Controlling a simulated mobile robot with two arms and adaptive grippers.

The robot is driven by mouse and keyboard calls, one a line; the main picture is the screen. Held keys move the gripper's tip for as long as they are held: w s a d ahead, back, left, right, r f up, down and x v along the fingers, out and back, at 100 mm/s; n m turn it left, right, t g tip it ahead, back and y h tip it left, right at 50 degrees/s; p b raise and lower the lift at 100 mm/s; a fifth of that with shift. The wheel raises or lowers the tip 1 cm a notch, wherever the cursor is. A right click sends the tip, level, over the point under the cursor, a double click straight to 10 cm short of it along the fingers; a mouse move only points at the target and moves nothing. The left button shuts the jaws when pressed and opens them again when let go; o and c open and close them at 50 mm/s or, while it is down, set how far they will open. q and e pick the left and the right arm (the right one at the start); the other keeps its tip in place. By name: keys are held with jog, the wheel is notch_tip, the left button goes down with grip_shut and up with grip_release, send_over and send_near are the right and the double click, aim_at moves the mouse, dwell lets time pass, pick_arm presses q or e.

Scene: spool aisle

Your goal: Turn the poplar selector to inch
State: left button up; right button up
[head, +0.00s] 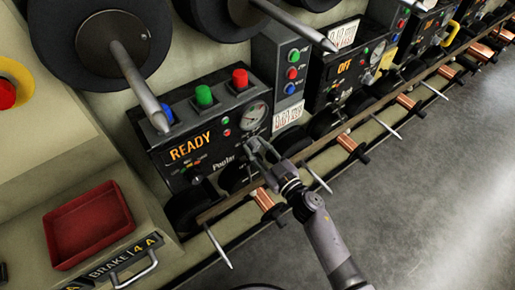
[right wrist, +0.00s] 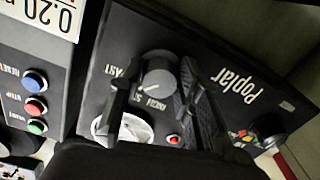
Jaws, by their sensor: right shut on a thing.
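The Poplar panel (head: 190,135) is a black box with a lit READY display, a round gauge and blue, green and red buttons on top. Its name shows upside down in the right wrist view (right wrist: 235,85). The grey selector knob (right wrist: 158,75) is there, between the two fingers of my right gripper (right wrist: 153,92), which is shut on it. A pale mark on the knob points to the lower left; the fingers partly cover the labels around it, so I cannot tell its exact setting. In the head view my right gripper (head: 262,152) hides the knob. My left gripper is not in view.
A neighbouring panel (head: 340,75) shows OFF. A grey button box (head: 280,65) stands between them. A rail (head: 330,135) with copper spools and spikes runs below. A red tray (head: 88,225) is at lower left. Large dark reels hang above. The floor at right is clear.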

jog(key=n+b, duration=0.1)
jog(key=n, duration=0.5)
jog(key=n+b, duration=0.1)
jog(key=n, duration=0.4)
jog(key=shift+n, duration=0.4)
dwell(0.4)
jog(key=o, duration=1.1)
jog(key=shift+o, duration=0.2)
